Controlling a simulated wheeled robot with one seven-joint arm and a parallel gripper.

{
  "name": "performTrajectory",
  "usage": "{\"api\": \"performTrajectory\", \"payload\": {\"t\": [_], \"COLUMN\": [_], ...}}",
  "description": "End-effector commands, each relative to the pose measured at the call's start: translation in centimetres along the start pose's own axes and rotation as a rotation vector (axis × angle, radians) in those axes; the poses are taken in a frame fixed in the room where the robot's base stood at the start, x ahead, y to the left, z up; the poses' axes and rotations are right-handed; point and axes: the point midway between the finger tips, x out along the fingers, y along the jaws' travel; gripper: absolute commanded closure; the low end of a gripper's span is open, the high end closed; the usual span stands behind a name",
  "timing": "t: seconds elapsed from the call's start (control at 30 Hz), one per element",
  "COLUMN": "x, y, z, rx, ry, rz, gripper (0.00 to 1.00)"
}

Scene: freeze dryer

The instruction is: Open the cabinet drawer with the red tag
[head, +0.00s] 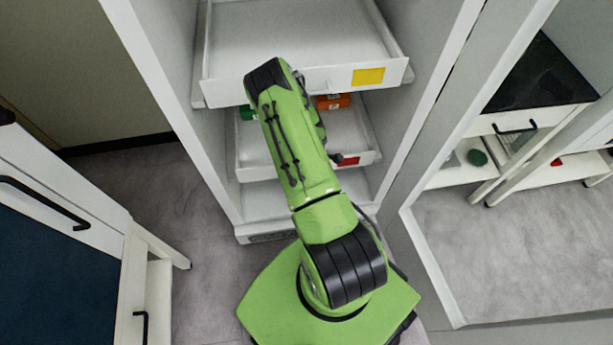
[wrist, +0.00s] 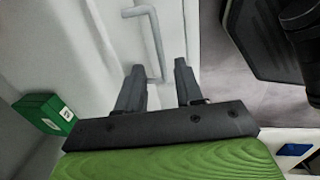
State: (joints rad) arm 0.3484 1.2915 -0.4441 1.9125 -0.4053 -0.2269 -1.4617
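The white cabinet (head: 222,190) stands open ahead of me. Its lower drawer (head: 262,152) has a red tag (head: 348,161) on its front and sits partly out, with its inside showing. The upper drawer (head: 240,92), with a yellow tag (head: 368,76), is out above it. My arm covers the middle of both fronts. In the wrist view, my gripper (wrist: 160,67) is open, with its fingers apart. The lower end of a grey bar handle (wrist: 153,42) on a white front shows between the fingertips. No tag shows in that view, and contact with the handle cannot be told.
An orange item (head: 333,101) and a green item (head: 247,113) lie in the lower drawer. A green box (wrist: 45,113) shows at left in the wrist view. A blue-topped cabinet (head: 55,235) stands at left, a black-topped one (head: 540,75) at right. Grey floor (head: 205,270) is open between.

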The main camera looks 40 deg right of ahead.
Motion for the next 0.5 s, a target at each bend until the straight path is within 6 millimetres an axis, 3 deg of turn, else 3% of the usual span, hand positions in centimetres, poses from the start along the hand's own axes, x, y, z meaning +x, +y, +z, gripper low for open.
{"api": "performTrajectory", "payload": {"t": [0.03,0.2,0.5], "x": [1.4,3.2,3.3], "y": [-0.1,-0.1,0.0], "z": [0.0,0.0,0.0], "rx": [-0.001,0.0,0.001], "ry": [0.0,-0.001,-0.001], "rz": [-0.001,-0.001,0.0], "gripper": [0.64,0.64,0.67]}}
